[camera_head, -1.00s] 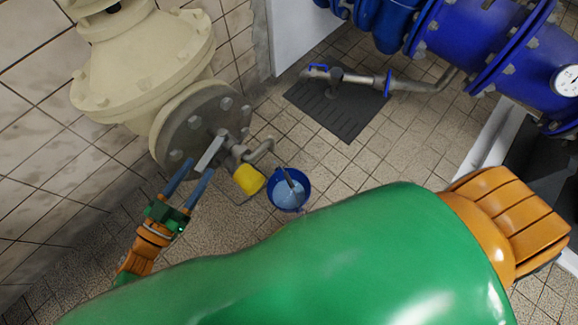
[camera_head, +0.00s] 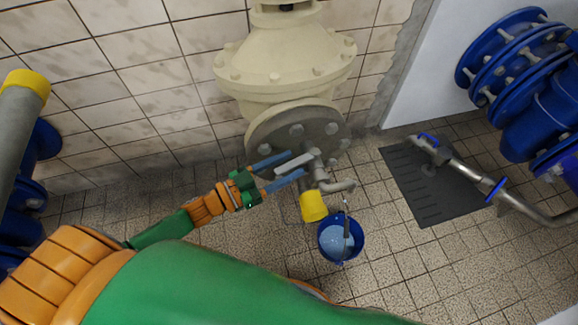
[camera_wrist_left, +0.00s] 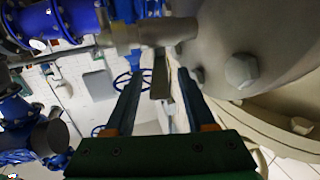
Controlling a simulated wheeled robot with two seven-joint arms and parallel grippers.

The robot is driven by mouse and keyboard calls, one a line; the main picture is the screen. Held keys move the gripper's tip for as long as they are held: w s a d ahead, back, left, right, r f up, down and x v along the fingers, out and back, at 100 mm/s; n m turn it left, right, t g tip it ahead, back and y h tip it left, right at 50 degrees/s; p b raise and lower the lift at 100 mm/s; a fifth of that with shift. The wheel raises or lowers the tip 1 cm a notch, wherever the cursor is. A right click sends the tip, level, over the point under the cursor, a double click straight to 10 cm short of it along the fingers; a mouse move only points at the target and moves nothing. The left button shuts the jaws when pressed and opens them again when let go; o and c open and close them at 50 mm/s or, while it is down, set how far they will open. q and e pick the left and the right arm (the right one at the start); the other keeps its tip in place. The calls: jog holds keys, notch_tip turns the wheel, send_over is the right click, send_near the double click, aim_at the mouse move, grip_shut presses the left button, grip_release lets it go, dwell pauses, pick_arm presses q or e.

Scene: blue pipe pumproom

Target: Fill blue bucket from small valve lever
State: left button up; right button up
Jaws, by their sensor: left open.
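The small valve lever (camera_head: 294,160) is a pale grey bar on a tap at the flange of the cream valve body. My left gripper (camera_head: 296,164) is open, its two blue fingers on either side of the lever. In the left wrist view the lever (camera_wrist_left: 160,80) shows between the fingertips, with gaps beside it. The blue bucket (camera_head: 324,250) stands on the floor below the curved tap spout (camera_head: 341,186). Its inside looks light blue, and a thin grey strip crosses its rim. Whether water is running is unclear. My right gripper is not in view.
A yellow piece (camera_head: 313,206) hangs below the tap, close to the bucket. The cream valve (camera_head: 285,62) and its grey flange (camera_head: 270,128) stand close to the fingers. A dark floor mat (camera_head: 430,185) and blue pipework (camera_head: 535,110) are at right. Tiled floor in front of the bucket is clear.

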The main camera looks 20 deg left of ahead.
pick_arm(q)
jog(key=shift+w, duration=0.1)
grip_shut()
dwell(1.3)
